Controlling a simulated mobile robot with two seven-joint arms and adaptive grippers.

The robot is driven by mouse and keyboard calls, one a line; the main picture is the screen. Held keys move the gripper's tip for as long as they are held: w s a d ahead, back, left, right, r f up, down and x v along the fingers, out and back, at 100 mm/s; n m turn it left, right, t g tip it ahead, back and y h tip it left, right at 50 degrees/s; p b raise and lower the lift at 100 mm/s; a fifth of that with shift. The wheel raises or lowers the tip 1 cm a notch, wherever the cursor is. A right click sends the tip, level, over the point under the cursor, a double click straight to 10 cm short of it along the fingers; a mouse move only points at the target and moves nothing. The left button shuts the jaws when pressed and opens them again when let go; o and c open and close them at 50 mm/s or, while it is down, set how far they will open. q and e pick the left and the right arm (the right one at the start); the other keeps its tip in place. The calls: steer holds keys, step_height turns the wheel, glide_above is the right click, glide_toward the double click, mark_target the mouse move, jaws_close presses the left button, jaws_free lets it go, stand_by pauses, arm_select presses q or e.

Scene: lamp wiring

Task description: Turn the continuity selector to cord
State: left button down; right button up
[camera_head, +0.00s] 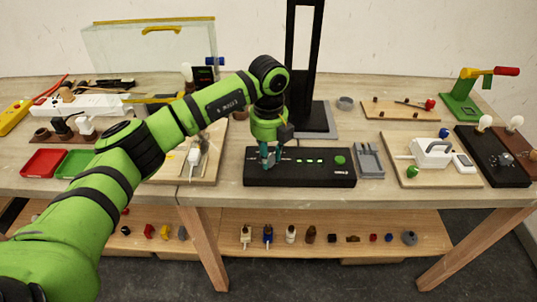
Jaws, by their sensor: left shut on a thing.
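A long black box (300,176) lies near the front edge of the table, with small green lights and a round green button (340,160) on its top. It looks like the continuity tester. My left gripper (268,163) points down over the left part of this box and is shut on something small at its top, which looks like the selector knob. The fingers hide the knob, so its setting cannot be read. The labels on the box are too small to read. My right gripper is not in view.
A tall black stand (303,70) rises behind the box. A grey tray (369,160) stands close to its right, and a wooden board with a white device (432,153) lies further right. Red (43,163) and green trays sit at the left.

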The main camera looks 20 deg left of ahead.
arm_select(q)
steer(key=n, duration=0.4)
steer(key=shift+n, duration=0.3)
steer(key=shift+n+b, duration=0.35)
steer(key=shift+n, duration=1.45)
steer(key=c, duration=0.9)
jaws_free()
step_height(320, 180, up, 12)
